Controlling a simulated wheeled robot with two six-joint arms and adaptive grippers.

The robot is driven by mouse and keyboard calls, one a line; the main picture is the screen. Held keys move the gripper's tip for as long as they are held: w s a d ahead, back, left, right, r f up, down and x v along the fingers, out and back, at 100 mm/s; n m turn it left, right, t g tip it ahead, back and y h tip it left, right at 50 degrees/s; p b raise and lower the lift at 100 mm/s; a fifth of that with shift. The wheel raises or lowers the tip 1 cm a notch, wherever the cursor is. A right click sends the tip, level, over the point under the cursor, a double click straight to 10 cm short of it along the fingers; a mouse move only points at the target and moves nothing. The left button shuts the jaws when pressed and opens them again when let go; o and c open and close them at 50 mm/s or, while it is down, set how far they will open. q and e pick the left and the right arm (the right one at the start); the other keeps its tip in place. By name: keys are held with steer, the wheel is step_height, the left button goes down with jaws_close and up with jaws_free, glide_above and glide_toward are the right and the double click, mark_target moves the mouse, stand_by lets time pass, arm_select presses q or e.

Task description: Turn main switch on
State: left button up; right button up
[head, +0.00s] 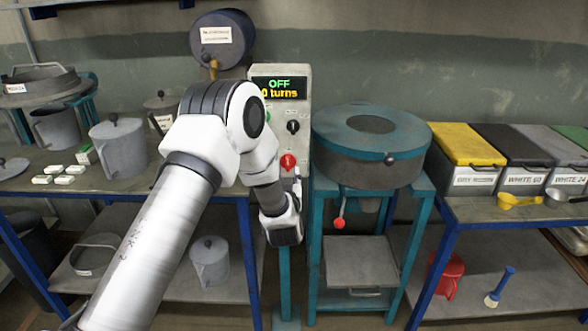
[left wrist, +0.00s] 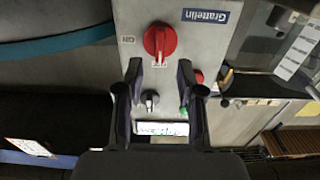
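The main switch is a red rotary knob (head: 288,161) low on a grey control box (head: 301,107). The box's display (head: 279,88) reads OFF and 0 turns. The left wrist view shows the box upside down, with the red knob (left wrist: 160,41) between small ON and OFF labels. My left gripper (left wrist: 160,70) is open in front of the box, its two fingertips either side of the knob's line but short of it in the picture. I cannot tell whether they touch the panel. In the head view my left wrist (head: 281,222) hangs below the box. My right gripper is out of view.
A black knob (head: 293,127) sits above the red one. A round teal-and-grey machine (head: 371,146) stands close on the right. Metal pots (head: 119,148) fill the left table; lidded bins (head: 467,149) stand on the right table.

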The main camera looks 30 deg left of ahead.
mark_target(288, 164)
arm_select(q)
steer(key=x, duration=0.4)
steer(key=shift+w+a, duration=0.2)
steer(key=shift+w, duration=0.1)
jaws_close()
